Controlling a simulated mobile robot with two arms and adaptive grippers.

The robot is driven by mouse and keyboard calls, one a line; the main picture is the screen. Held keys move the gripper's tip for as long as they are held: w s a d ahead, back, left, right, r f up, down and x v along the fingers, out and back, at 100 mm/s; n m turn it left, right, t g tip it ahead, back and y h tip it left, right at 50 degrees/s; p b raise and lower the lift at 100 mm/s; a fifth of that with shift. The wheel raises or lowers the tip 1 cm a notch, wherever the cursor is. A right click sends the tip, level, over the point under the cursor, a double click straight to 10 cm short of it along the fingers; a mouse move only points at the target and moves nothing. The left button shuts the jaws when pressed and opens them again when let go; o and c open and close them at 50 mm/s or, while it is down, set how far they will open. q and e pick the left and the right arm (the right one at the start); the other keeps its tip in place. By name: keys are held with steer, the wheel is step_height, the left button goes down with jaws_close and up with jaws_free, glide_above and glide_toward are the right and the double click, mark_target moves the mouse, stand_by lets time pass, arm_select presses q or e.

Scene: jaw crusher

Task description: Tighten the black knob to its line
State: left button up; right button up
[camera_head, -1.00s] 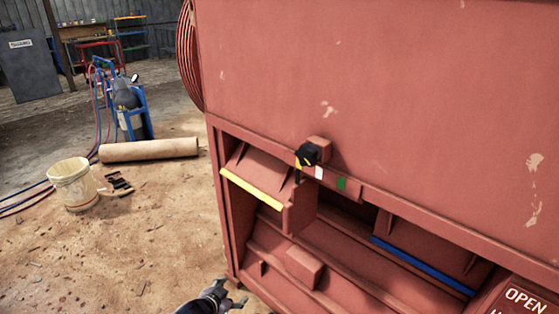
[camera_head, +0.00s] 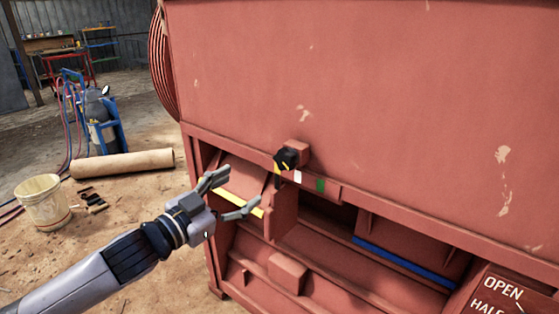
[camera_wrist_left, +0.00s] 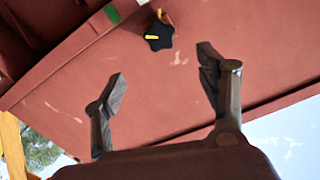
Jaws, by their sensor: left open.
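The black knob (camera_head: 286,159) sits on the front of the red crusher, on a small red block at the ledge. Yellow, white and green marks (camera_head: 319,185) lie beside and below it along the ledge. In the left wrist view the star-shaped knob (camera_wrist_left: 158,36) has a yellow line on it, and the green mark shows to its left. My left gripper (camera_head: 236,193) is open and empty, to the left of the knob and a little lower, apart from it. In the wrist view its fingers (camera_wrist_left: 165,85) are spread, with the knob beyond them. My right gripper is not in view.
The red crusher (camera_head: 400,90) fills the right side. Below the ledge are recesses with a yellow-edged plate (camera_head: 240,203) and a blue bar (camera_head: 404,263). A bucket (camera_head: 43,203), a roll (camera_head: 122,164) and a blue cylinder cart (camera_head: 98,118) stand on the floor at left.

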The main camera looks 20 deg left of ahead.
mark_target(283, 161)
arm_select(q)
steer(key=p+x, duration=0.3)
steer(key=x, duration=1)
steer(key=shift+w, duration=0.2)
steer(key=shift+x, duration=0.85)
steer(key=shift+d, duration=0.1)
steer(key=shift+s, duration=0.1)
steer(key=c, duration=1.1)
steer(key=shift+c, duration=0.2)
